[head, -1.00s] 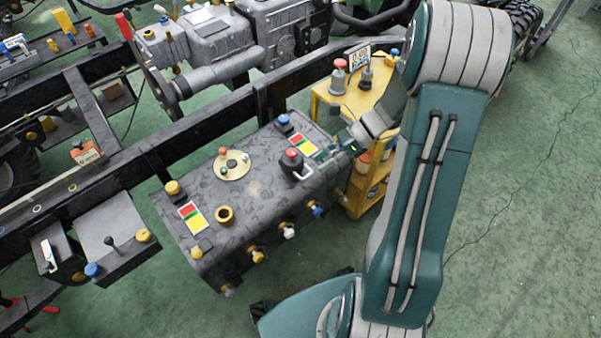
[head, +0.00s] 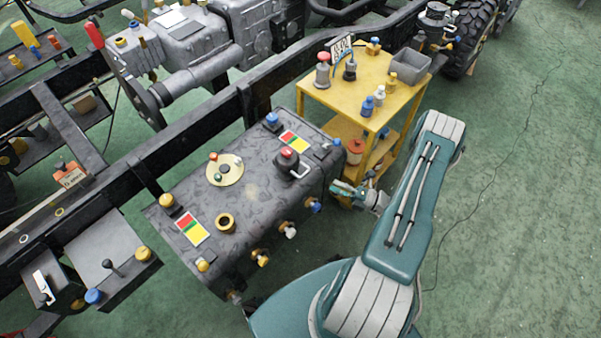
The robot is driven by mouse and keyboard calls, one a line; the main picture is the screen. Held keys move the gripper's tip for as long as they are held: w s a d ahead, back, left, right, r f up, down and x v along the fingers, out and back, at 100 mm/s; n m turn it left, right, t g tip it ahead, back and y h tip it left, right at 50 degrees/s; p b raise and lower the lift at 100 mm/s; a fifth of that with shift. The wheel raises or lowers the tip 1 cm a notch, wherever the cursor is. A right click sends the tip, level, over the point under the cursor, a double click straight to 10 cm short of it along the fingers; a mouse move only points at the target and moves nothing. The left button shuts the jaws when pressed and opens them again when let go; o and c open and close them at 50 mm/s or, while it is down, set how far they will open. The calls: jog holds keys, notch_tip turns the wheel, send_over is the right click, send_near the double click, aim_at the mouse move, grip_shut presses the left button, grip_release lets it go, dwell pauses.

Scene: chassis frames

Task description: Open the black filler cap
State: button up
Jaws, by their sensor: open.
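The black filler cap (head: 287,163) stands on top of the dark tank (head: 252,192), near its right end. It has a red button on top and a pale bent handle at its right side. It sits in place on the tank. My gripper (head: 343,188) is open and empty, just off the tank's right end. It is apart from the cap, to its right and lower in the picture. Its fingertips look small here, and their exact height against the tank is hard to tell.
A brass-coloured open neck (head: 226,222), a round plate with knobs (head: 224,169) and blue and yellow caps share the tank top. Several fittings line its near side. A yellow cart (head: 345,97) with bottles stands behind. A black frame rail (head: 200,125) runs behind the tank.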

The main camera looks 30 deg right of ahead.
aim_at(305, 173)
jog(key=x, duration=1)
jog(key=shift+w+a, duration=0.2)
jog(key=shift+w, duration=0.05)
grip_shut()
